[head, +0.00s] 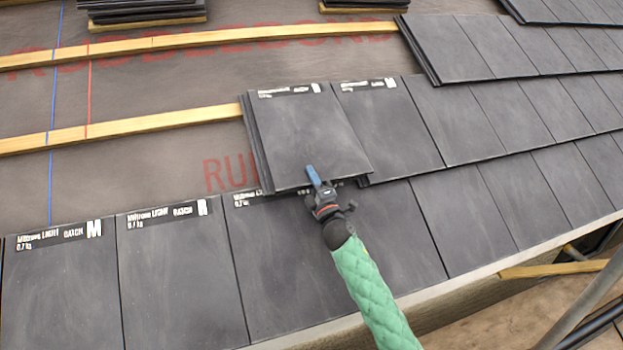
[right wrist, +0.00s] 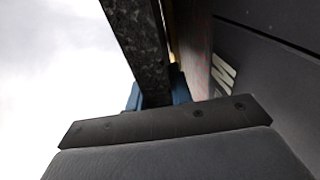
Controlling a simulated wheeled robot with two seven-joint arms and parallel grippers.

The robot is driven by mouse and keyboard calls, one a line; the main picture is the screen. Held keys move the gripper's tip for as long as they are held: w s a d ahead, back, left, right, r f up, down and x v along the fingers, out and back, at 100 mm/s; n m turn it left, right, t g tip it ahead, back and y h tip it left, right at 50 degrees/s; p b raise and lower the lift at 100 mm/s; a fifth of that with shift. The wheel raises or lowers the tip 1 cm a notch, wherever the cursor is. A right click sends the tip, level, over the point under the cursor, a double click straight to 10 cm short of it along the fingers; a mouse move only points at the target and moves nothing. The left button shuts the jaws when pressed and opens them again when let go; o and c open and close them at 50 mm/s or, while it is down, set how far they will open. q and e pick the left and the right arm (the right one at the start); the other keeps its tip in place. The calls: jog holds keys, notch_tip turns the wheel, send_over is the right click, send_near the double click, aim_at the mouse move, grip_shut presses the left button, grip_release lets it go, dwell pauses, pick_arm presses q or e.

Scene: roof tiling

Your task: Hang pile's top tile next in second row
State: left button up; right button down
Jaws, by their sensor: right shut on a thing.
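My right gripper (head: 318,183), with blue fingers, is shut on the lower edge of a dark grey tile (head: 305,135) in the head view. The tile lies over the left end of the second row, beside the last second-row tile (head: 388,125), its top near the batten (head: 190,120). Its lower edge overlaps the first-row tiles (head: 180,270). I cannot tell whether it rests fully or is slightly raised. In the right wrist view the held tile (right wrist: 138,45) shows edge-on between the blue fingers. My left gripper is not in view.
A pile of dark tiles (head: 145,12) stands at the top left, and another pile (head: 365,4) is at the top middle. An upper batten (head: 200,40) crosses the brown underlay. The second row's left part is bare. A grey pole (head: 590,305) stands at lower right.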

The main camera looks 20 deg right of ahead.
jog(key=shift+s, duration=0.1)
dwell(0.5)
jog(key=c, duration=1.2)
grip_release()
jog(key=shift+o, duration=0.2)
jog(key=shift+f, duration=0.15)
jog(key=shift+s, duration=0.2)
jog(key=a+v, duration=0.1)
jog(key=v, duration=0.6)
jog(key=shift+d+b, duration=0.45)
jog(key=shift+d, duration=0.05)
jog(key=s+r+p, duration=0.1)
jog(key=r+p, duration=0.1)
jog(key=s+r+p, duration=0.1)
jog(key=r+p, duration=0.1)
jog(key=shift+s+r, duration=0.1)
jog(key=shift+s, duration=0.25)
